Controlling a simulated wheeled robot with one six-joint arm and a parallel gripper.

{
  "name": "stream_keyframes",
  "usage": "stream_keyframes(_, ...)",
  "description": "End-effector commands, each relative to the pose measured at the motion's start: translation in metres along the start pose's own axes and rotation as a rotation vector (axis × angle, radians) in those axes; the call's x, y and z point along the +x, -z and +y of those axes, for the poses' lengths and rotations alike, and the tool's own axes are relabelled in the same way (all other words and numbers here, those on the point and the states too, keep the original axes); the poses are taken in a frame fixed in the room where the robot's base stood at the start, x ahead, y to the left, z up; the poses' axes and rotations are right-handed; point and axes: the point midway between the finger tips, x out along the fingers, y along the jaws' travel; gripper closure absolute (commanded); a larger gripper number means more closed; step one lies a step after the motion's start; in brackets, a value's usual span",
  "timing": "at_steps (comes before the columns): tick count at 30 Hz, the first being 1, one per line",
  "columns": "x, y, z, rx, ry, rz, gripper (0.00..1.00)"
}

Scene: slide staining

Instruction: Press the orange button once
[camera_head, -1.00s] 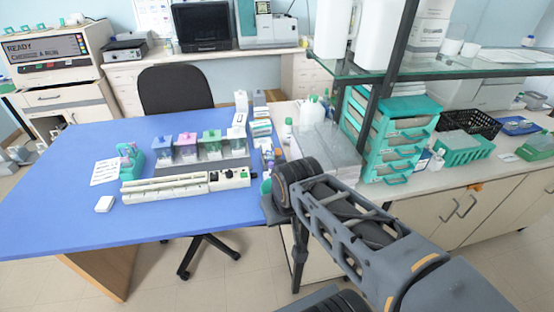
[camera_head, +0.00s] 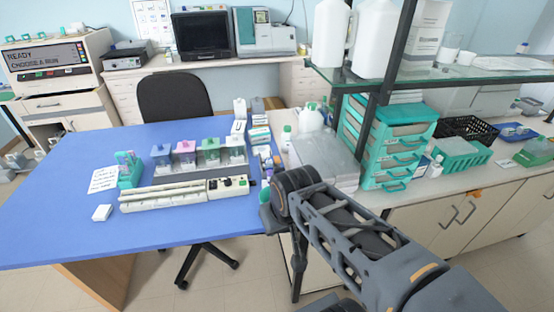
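A white analyser (camera_head: 57,64) stands on the bench at the far left, with a dark display reading "READY CHOOSE A RUN" and a row of small buttons (camera_head: 62,73) below it. The buttons are too small to tell an orange one for sure. On the blue table, a long white device (camera_head: 165,195) has a control panel (camera_head: 228,185) at its right end with dark knobs and a green spot. No clearly orange button shows there. My arm reaches in from the lower right to the table's right edge. My gripper does not show.
Staining jars (camera_head: 185,155) with coloured lids, a teal rack (camera_head: 130,170), a note (camera_head: 104,177) and a small white block (camera_head: 102,213) are on the blue table (camera_head: 60,215). A black chair (camera_head: 174,97) stands behind. A glass shelf (camera_head: 450,71) overhangs teal drawers (camera_head: 385,143) at right. The table's front left is clear.

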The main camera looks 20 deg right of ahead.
Motion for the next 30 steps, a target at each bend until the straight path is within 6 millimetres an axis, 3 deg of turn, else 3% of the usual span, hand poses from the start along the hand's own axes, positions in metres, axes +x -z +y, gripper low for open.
stream_keyframes(11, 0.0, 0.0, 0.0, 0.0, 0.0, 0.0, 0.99)
stream_keyframes(30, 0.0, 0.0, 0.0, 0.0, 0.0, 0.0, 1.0)
